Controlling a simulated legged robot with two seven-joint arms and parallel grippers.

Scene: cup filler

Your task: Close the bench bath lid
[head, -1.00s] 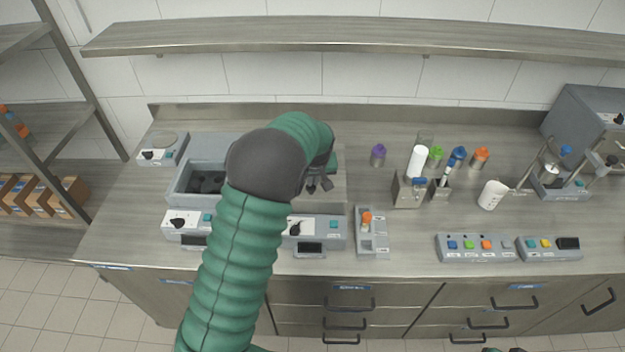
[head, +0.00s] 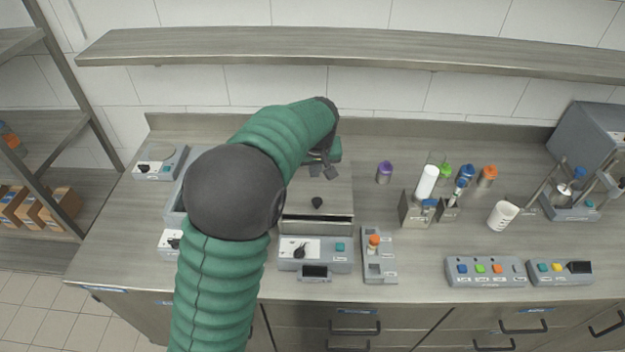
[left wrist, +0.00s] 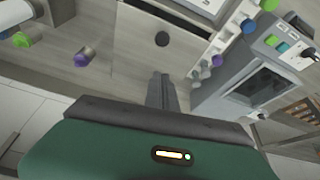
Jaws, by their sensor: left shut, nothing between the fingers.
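The bench bath (head: 316,256) has a grey front panel with a black knob, a teal button and a small dark display. Its flat grey metal lid (head: 335,196) carries a round black knob, which also shows in the left wrist view (left wrist: 162,39). My left gripper (head: 323,171) is shut and empty, above the back of the lid and behind the knob. Its fingers (left wrist: 163,95) appear apart from the knob. My right gripper is not in view.
My left arm hides most of a second bath (head: 172,203) on the left. A shelf (head: 350,52) runs above the bench.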

